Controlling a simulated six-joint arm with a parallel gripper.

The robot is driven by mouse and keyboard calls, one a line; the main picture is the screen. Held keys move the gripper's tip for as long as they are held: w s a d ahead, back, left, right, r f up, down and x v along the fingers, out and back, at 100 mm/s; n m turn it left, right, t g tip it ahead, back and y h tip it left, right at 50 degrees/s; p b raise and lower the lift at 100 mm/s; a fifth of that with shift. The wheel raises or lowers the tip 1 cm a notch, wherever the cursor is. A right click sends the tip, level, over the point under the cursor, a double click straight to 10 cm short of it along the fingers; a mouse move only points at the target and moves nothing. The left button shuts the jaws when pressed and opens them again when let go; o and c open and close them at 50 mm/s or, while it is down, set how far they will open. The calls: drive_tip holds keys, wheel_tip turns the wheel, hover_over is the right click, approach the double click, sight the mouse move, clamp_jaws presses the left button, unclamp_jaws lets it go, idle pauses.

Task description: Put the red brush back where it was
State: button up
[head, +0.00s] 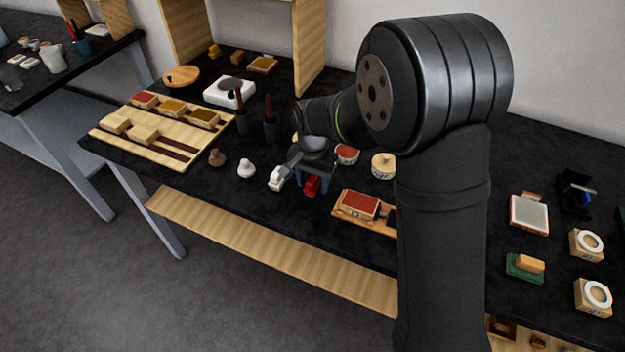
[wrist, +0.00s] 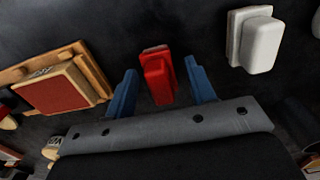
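The red brush (head: 311,186) is a small red block on the black table, in front of my wrist. In the wrist view the red brush (wrist: 158,78) lies between my two blue fingers, with a dark gap on each side. My gripper (wrist: 160,68) is open around it and points down at the table; in the head view my gripper (head: 313,179) is partly hidden by my own wrist. I cannot tell how high the fingertips are above the table.
A white brush (head: 277,178) is just left of my gripper. A red pad on a wooden tray (head: 358,204) stands at the right. A slotted wooden board (head: 108,130) with blocks lies at the left. Dark cups (head: 270,128) with tools stand behind; a white knob (head: 246,169) is farther left.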

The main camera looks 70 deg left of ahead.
sight(313, 178)
wheel_tip(313, 178, up, 12)
drive_tip(key=shift+r, duration=0.15)
idle(0.5)
drive_tip(key=shift+f, duration=4.15)
